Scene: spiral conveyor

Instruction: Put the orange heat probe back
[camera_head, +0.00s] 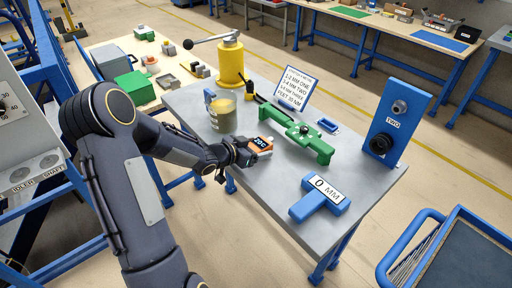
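The orange heat probe (265,143), a small orange and white block with a dark display, is near the left front edge of the grey table (270,196). My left gripper (246,152) is at the probe's left end, its dark fingers close against it. The fingers are too small and overlapped to tell whether they are shut on the probe. I cannot tell whether the probe rests on the tabletop or is held just above it. My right gripper is not in view.
A blue cart (465,262) stands front right.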

